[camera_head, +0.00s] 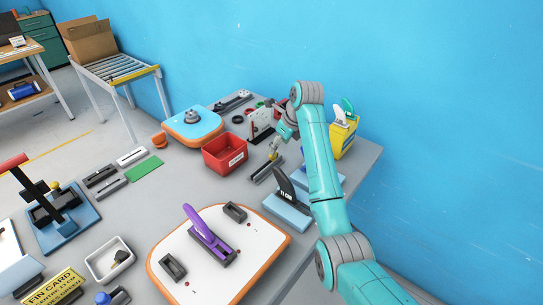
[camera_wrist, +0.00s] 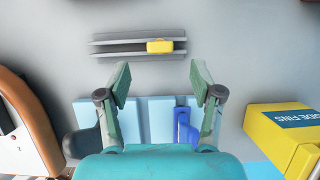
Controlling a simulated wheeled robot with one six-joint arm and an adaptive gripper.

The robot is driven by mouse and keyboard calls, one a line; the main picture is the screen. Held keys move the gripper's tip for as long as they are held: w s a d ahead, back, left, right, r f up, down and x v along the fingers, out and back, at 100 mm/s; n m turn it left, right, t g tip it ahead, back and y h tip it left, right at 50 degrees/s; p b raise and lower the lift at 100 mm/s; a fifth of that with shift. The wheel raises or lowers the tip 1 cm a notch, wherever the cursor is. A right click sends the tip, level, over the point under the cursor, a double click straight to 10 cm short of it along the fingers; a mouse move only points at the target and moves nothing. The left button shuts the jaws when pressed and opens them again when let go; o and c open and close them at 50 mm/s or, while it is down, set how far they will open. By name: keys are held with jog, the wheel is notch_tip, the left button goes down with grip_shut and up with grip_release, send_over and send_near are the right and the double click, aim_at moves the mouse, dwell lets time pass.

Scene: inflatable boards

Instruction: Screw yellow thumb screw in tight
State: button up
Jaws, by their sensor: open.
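The yellow thumb screw (camera_wrist: 159,46) lies at the right part of a dark grey slotted rail (camera_wrist: 115,47), ahead of my fingertips in the wrist view. In the head view the rail (camera_head: 261,174) lies on the table beyond the black fin, and a small yellow spot at its far end looks like the screw (camera_head: 273,156). My gripper (camera_wrist: 161,78) is open, with nothing between its fingers, apart from the screw. In the head view my gripper (camera_head: 280,142) is small and partly hidden by my arm. How deep the screw sits cannot be told.
A black fin (camera_head: 286,186) stands in a light blue block (camera_head: 286,213) close to my arm. A red bin (camera_head: 224,156) is left of the rail. A yellow fin box (camera_wrist: 285,138) stands at right. A white board (camera_head: 185,270) with a purple fin (camera_head: 207,236) lies in front.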

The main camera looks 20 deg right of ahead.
aim_at(275, 159)
jog(key=shift+x, duration=3.05)
jog(key=c, duration=0.9)
